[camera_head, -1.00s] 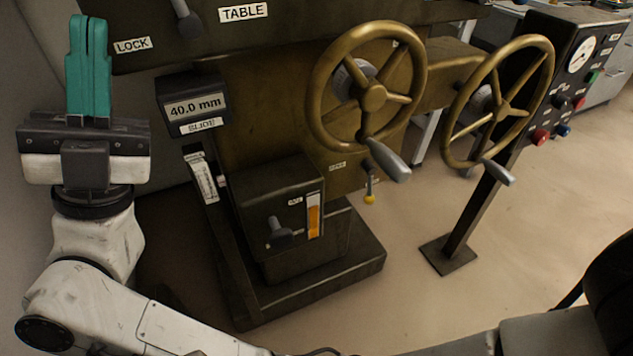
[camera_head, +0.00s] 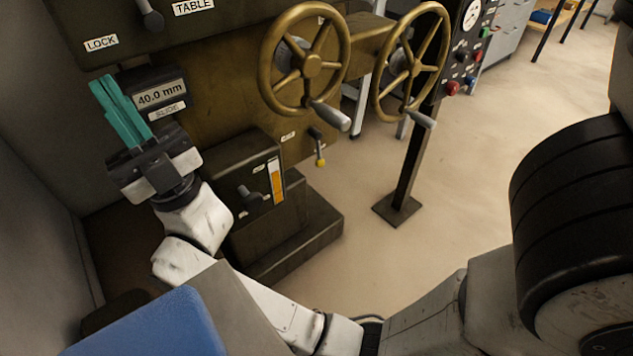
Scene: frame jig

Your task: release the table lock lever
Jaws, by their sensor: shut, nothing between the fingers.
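The table lock lever (camera_head: 150,16) is a short dark lever with a rounded grey knob, hanging down from the dark table edge at the top of the view. It sits between the LOCK label (camera_head: 101,43) and the TABLE label (camera_head: 194,6); its upper end is cut off by the frame. My gripper (camera_head: 103,84) has teal fingers, shut and empty, pointing up and to the left. In the picture it is below the LOCK label and left of the slide readout, apart from the lever.
The slide readout (camera_head: 160,94) shows 40.0 mm right beside my gripper. Two brass handwheels (camera_head: 311,64) (camera_head: 415,70) with grey handles stand to the right. An oil box (camera_head: 240,185) with another small lever is below. Open floor (camera_head: 480,150) lies to the right.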

